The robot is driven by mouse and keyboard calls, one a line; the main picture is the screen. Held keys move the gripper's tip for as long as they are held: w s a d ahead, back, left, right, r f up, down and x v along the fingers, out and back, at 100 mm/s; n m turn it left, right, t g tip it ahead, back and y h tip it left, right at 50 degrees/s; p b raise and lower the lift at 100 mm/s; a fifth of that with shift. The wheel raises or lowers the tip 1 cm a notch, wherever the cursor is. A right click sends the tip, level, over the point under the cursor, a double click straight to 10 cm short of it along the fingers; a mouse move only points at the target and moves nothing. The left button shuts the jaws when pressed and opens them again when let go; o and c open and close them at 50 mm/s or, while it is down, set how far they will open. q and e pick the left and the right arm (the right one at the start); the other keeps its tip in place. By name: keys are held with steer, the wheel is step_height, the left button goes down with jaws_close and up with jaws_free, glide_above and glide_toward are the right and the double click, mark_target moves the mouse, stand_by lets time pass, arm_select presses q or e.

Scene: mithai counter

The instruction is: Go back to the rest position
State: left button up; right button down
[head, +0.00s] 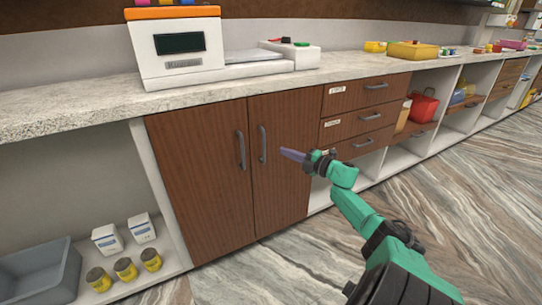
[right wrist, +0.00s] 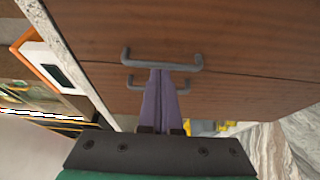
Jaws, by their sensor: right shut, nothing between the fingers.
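My right gripper (head: 283,152) reaches in from the lower right of the head view, pointing left toward the cabinet. Its purple fingers are shut together and empty; they also show in the right wrist view (right wrist: 159,74). In the head view the tips are a little right of the handle (head: 263,144) of the right cabinet door (head: 283,180), with a visible gap. In the right wrist view the fingers overlap the two door handles (right wrist: 185,67). Both brown doors, including the left one (head: 195,165), look closed. My left gripper is out of view.
A white scale (head: 178,65) stands on the speckled counter (head: 60,111). Three drawers (head: 350,97) beside the doors are shut. An open shelf at left holds a grey bin (head: 40,275), white boxes (head: 107,239) and yellow jars (head: 125,268). The floor at right is clear.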

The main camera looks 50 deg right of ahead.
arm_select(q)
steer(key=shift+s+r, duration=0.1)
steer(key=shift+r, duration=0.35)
arm_select(e)
steer(key=shift+s+d, duration=0.4)
steer(key=shift+d, duration=0.15)
